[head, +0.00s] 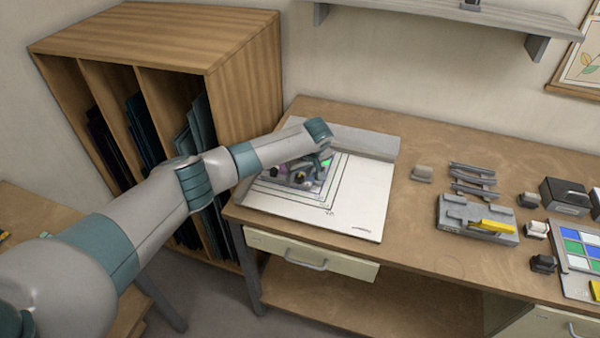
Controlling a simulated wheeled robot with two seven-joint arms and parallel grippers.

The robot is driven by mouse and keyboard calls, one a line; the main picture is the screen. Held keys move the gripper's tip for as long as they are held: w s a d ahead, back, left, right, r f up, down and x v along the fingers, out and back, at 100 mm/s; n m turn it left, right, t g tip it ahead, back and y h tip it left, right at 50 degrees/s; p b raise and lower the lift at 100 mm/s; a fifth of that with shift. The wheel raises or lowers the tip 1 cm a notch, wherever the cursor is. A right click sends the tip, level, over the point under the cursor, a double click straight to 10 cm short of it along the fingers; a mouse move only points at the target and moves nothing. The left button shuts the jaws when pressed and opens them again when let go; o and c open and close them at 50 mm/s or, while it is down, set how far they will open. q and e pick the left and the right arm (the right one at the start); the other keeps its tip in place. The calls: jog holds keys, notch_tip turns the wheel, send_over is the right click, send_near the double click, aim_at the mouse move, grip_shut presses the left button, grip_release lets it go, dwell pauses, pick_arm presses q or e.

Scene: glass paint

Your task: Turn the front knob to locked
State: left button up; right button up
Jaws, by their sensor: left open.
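My left arm reaches in from the left, and its gripper (322,160) is over the white board (362,205) at the left of the workbench. The gripper is small and partly hidden by its own wrist; its jaws are open. Close below it is a small grey panel (303,180) with coloured bits, partly covered by my arm; contact cannot be told. A grey fixture (452,212) with a yellow bar (497,226) lies on the bench to the right, apart from the gripper. I cannot make out which part is the front knob or how it is turned. My right gripper is out of view.
A wooden rack (205,40) stands left. Bare bench lies between board and fixture.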

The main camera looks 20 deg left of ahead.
pick_arm(q)
jog(key=c, duration=1)
